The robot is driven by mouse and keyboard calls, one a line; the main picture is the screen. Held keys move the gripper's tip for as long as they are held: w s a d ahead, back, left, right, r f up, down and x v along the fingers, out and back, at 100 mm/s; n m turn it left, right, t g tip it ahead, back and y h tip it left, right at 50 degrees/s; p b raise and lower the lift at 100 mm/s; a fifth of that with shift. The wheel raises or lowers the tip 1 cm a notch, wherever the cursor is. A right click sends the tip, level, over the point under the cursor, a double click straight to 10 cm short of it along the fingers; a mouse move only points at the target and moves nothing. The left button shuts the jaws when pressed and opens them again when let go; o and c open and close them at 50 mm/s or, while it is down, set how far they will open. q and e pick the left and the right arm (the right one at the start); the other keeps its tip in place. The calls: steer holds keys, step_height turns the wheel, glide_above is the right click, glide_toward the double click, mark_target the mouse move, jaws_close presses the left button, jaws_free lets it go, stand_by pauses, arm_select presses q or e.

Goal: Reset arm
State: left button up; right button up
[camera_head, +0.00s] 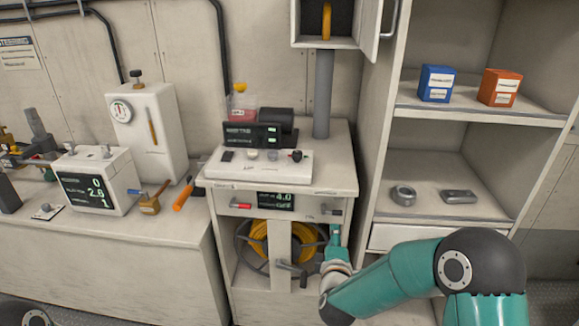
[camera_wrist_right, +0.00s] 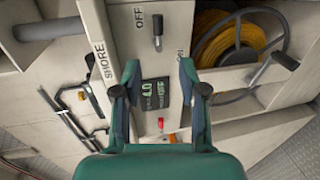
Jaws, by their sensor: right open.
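My right arm comes in from the lower right in the head view. Its teal right gripper (camera_head: 335,238) is in front of the right side of the low cabinet, below the panel with the small display (camera_head: 276,201). In the right wrist view the right gripper (camera_wrist_right: 160,90) is open, its two fingers apart with nothing between them. The display (camera_wrist_right: 158,94) shows behind the gap, with a red handle below it. My left gripper is not in view.
A yellow hose reel (camera_head: 258,247) with a crank sits in the cabinet's lower opening. A shelf unit on the right holds a blue box (camera_head: 436,83), an orange box (camera_head: 500,87) and a metal ring (camera_head: 403,195). The left counter (camera_head: 110,232) carries several instruments.

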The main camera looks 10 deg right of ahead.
steer(key=s+f+m+g+y+p, duration=0.1)
steer(key=s+f+m+g+y, duration=0.15)
steer(key=s+f, duration=0.6)
steer(key=s+f+m+g+y+p, duration=0.15)
steer(key=s+f+g, duration=0.3)
steer(key=f, duration=0.65)
steer(key=s+a+f+m+g+y, duration=0.2)
steer(key=s+m, duration=0.4)
steer(key=s, duration=0.3)
steer(key=s+a+f+m+g+y, duration=0.2)
steer(key=s+a+m+g, duration=0.3)
steer(key=s, duration=0.5)
steer(key=shift+s+a+f+m+g, duration=0.3)
steer(key=shift+a+f+m, duration=0.6)
steer(key=shift+a+m, duration=0.2)
steer(key=shift+w, duration=0.1)
steer(key=shift+f, duration=0.1)
